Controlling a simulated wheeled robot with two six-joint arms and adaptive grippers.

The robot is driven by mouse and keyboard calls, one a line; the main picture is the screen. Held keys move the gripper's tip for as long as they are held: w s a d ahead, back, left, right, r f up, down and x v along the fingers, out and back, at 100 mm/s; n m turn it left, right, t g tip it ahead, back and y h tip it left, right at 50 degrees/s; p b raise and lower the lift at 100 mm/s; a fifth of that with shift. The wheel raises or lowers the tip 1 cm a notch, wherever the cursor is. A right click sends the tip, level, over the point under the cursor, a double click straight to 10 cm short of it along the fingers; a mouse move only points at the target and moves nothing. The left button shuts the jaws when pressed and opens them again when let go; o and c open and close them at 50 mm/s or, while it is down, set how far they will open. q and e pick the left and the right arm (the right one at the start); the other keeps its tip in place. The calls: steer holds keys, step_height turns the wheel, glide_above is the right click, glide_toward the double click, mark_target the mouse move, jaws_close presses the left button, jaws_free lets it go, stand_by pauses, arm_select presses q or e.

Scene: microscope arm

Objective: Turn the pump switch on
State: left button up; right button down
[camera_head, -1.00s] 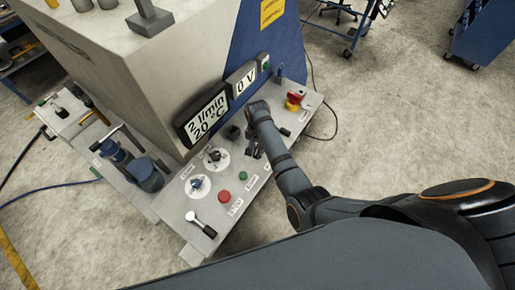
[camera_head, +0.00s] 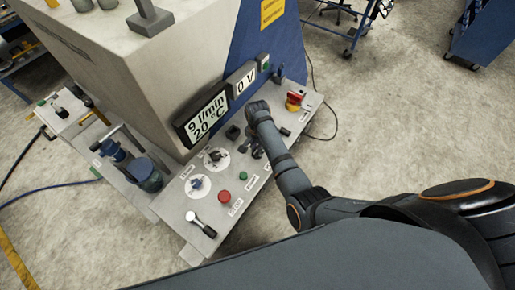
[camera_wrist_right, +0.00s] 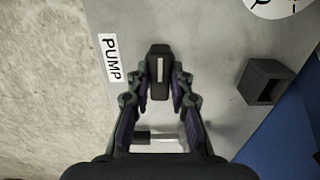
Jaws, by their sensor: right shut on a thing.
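The pump switch (camera_wrist_right: 159,72) is a dark knob with a pale line on it, beside the white PUMP label (camera_wrist_right: 110,58) in the right wrist view. My right gripper (camera_wrist_right: 160,100) has its two fingers on either side of the knob and is shut on it. In the head view my right gripper (camera_head: 256,148) is over the grey control panel (camera_head: 233,213), and my arm partly hides it and the switch. The display (camera_head: 207,119) reads 9 l/min and 20 °C. My left gripper is not in view.
A red button (camera_head: 224,196), a green button (camera_head: 243,176), a blue knob (camera_head: 196,183) and a black-and-white lever (camera_head: 201,224) are left of the gripper. A red emergency switch (camera_head: 295,97) is at the panel's far right. The blue machine wall (camera_wrist_right: 290,125) rises close by.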

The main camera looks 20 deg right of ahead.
steer(key=c, duration=1.2)
jaws_free()
